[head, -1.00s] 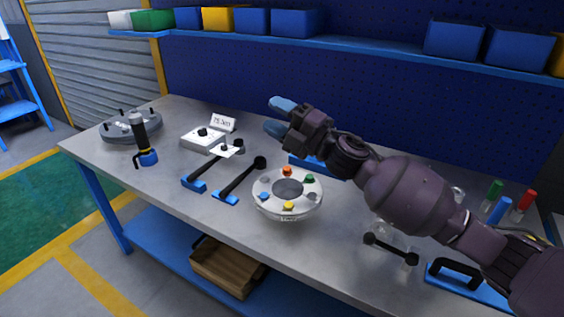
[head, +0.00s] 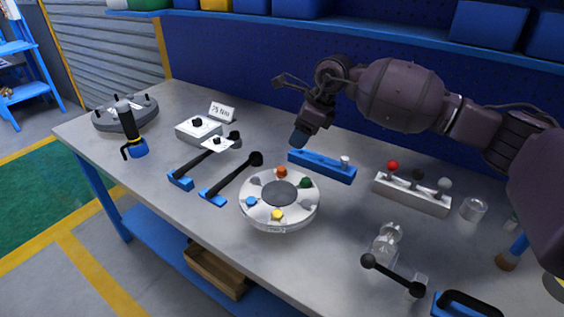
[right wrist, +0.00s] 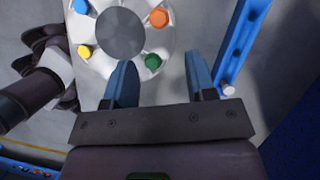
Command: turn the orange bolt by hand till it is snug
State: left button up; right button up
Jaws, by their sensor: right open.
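The round pale flanged shell (head: 249,212) stands on the bench with coloured bolts around its grey centre. The orange bolt (head: 281,172) is on its far side; it also shows in the right wrist view (right wrist: 158,17). The green bolt (head: 306,183) is to its right, the yellow bolt (head: 277,215) at the front, the blue bolt (head: 251,201) at the left. My right gripper (head: 299,139) points down above and behind the shell, apart from the orange bolt. In the right wrist view its blue fingers (right wrist: 160,62) are open and empty. My left gripper cannot be made out.
A blue rail (head: 322,167) lies behind the shell. Two black-handled tools (head: 233,177) lie at its left, near a white box (head: 198,131). A knobbed block (head: 411,194) and a black double-ended bar (head: 393,275) are at the right. A grey flange (head: 124,116) stands far left.

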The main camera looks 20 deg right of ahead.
aim_at(281, 169)
jog(key=x, duration=0.5)
jog(key=b+x, duration=0.1)
jog(key=x, duration=0.4)
jog(key=shift+s, duration=0.25)
jog(key=shift+w+a+f, duration=0.15)
jog(key=shift+f, duration=0.35)
